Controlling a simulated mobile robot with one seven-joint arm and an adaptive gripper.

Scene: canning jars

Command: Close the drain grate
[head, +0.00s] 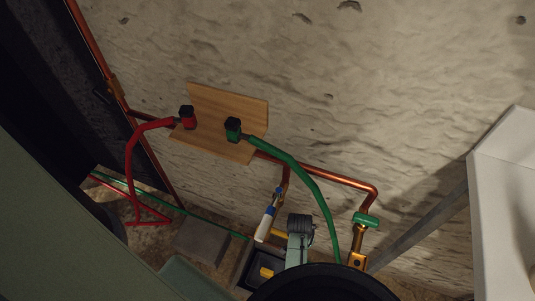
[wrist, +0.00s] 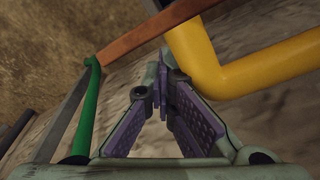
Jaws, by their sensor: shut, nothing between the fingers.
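I cannot make out the drain grate for certain. A dark square frame (head: 243,277) sits low in the head view, with a small yellow piece (head: 266,272) inside it; I cannot tell whether this is the drain. My gripper (wrist: 168,88) is shut and empty in the wrist view, its purple-padded fingers meeting at the tips. A thick bent yellow pipe (wrist: 205,65) passes close to the right of the fingertips; I cannot tell whether they touch. My fingertips cannot be made out in the head view.
A wooden board (head: 228,112) with red and green hoses is on the rough wall. Copper pipe (head: 330,178) runs beneath it to a green-handled valve (head: 365,219). A blue-and-white cylinder (head: 267,217) stands near the frame. A grey slab (head: 203,243) lies to its left.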

